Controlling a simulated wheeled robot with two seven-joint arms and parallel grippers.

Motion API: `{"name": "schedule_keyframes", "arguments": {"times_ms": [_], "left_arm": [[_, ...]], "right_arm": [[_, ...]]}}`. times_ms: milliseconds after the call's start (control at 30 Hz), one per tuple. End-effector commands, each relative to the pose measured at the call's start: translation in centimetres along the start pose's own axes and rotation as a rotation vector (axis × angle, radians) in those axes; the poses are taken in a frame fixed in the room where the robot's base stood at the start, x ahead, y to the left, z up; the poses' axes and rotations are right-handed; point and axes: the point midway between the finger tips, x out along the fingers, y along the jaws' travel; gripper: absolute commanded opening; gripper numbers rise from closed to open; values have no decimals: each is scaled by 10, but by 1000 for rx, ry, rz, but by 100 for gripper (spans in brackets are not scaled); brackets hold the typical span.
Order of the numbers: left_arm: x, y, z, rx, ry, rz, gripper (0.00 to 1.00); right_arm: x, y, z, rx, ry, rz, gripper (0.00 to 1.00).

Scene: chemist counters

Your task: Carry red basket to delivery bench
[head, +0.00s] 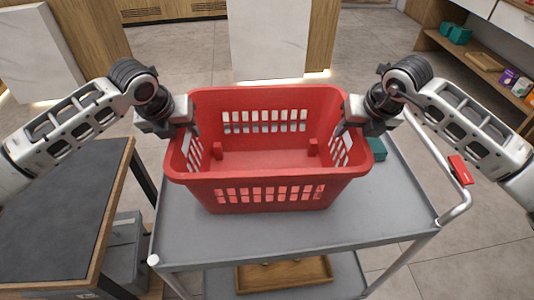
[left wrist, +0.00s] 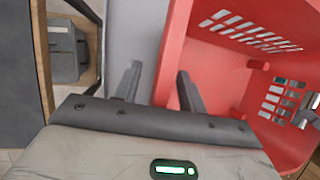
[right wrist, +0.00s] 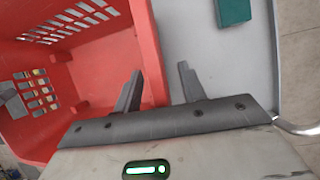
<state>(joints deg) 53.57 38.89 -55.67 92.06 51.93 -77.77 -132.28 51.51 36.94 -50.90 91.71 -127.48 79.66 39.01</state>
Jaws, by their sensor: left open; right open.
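The red basket (head: 268,194) stands upright and empty on the grey top of a cart (head: 230,241). My left gripper (head: 194,130) is at the basket's left side wall. In the left wrist view its open fingers (left wrist: 158,88) straddle the basket's red rim (left wrist: 172,50), with nothing clamped. My right gripper (head: 345,128) is at the right side wall. In the right wrist view its open fingers (right wrist: 157,90) stand either side of the red rim (right wrist: 147,45). The delivery bench cannot be told for sure in these views.
A dark-topped table (head: 60,205) stands close on the left. A teal box (head: 377,149) lies on the cart, right of the basket. Shelves (head: 480,62) stand at the far right.

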Motion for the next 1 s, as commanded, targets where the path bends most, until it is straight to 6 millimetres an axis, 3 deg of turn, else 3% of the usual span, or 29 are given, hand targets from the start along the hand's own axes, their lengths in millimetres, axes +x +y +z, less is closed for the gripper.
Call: {"name": "schedule_keyframes", "arguments": {"times_ms": [100,233,267,667,1000], "left_arm": [[0,0,0,0,0,0,41],[0,0,0,0,0,0,5],[0,0,0,0,0,0,0],[-5,-1,2,-1,-3,-1,0],[-36,-6,15,-1,-3,0,0]], "right_arm": [[0,0,0,0,0,0,41],[0,0,0,0,0,0,5],[0,0,0,0,0,0,0],[-5,1,2,1,-2,1,0],[-36,6,15,1,-2,1,0]]}}
